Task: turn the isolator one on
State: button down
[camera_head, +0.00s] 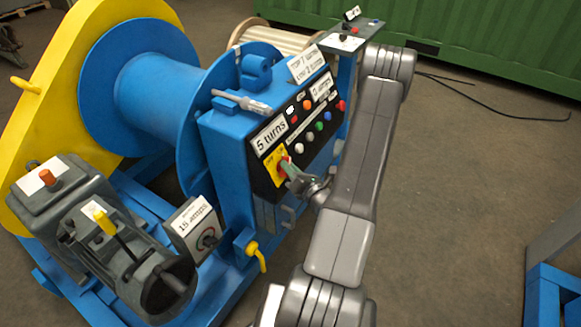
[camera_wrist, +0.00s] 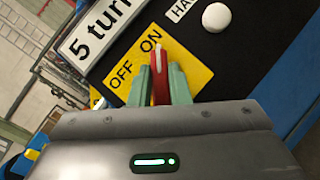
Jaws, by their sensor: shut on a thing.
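The isolator is a red rotary handle (camera_wrist: 159,75) with a white mark on a yellow plate (camera_wrist: 197,72) printed OFF and ON. In the wrist view the handle's white-marked tip points up, close to the word ON. My gripper (camera_wrist: 160,88) has its green fingers on both sides of the red handle, shut on it. In the head view my gripper (camera_head: 289,170) reaches the yellow plate (camera_head: 272,172) at the lower left of the black control panel. The handle is mostly hidden there by the fingers.
The black panel (camera_head: 318,141) carries several coloured buttons and a "5 turns" label (camera_head: 270,134). A white button (camera_wrist: 216,17) is close by. A yellow lever (camera_head: 257,254) and a "15 amps" box (camera_head: 187,216) stand lower left.

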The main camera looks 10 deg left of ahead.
dwell(0.5)
jog(key=c, duration=1.4)
grip_release()
jog(key=shift+o, duration=0.2)
jog(key=b+v, duration=0.1)
jog(key=v, duration=1.3)
jog(key=shift+a+r, duration=0.1)
jog(key=shift+a, duration=0.05)
jog(key=p+x, duration=0.1)
jog(key=x, duration=1.3)
jog(key=shift+d, duration=0.2)
